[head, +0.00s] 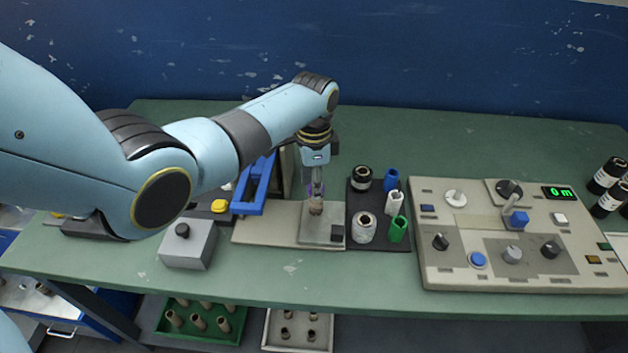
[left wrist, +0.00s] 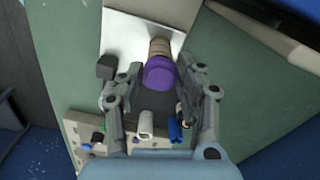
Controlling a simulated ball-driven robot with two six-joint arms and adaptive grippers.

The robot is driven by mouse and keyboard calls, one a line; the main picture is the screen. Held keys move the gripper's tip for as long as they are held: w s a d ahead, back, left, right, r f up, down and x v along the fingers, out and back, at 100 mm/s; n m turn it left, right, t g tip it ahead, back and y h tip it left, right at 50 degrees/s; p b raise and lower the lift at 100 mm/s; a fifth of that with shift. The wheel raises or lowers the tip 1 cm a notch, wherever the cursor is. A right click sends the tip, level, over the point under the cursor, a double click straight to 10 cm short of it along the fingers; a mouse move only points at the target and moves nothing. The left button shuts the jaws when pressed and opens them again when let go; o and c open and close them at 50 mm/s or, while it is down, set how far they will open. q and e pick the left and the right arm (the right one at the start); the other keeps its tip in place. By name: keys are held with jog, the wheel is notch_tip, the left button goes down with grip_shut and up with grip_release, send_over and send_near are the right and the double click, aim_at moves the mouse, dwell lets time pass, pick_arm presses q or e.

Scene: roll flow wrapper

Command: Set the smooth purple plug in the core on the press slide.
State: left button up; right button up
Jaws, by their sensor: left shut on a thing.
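My left gripper (head: 316,184) points straight down over the press slide (head: 314,236), a pale metal plate. It is shut on the smooth purple plug (left wrist: 160,73), which shows between the fingers in the left wrist view. The brown core (head: 316,208) stands upright on the slide, and it also shows in the left wrist view (left wrist: 159,46). The plug is at the core's top end, roughly in line with it. The fingers hide part of the plug in the head view, and I cannot tell whether it is inside the core or just above. My right gripper is not in view.
A dark mat (head: 379,242) beside the slide holds rolls and blue, white and green pieces. A control panel (head: 440,275) stands right of it. A blue frame (head: 250,209) and a grey box (head: 188,245) stand left. Bins with cores lie below the table.

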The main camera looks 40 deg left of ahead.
pick_arm(q)
jog(key=o, duration=1.3)
notch_tip(320, 180, up, 3)
jog(key=p, duration=0.3)
jog(key=shift+r, duration=0.1)
notch_tip(320, 180, up, 2)
jog(key=shift+p, duration=0.45)
jog(key=shift+r, duration=1.4)
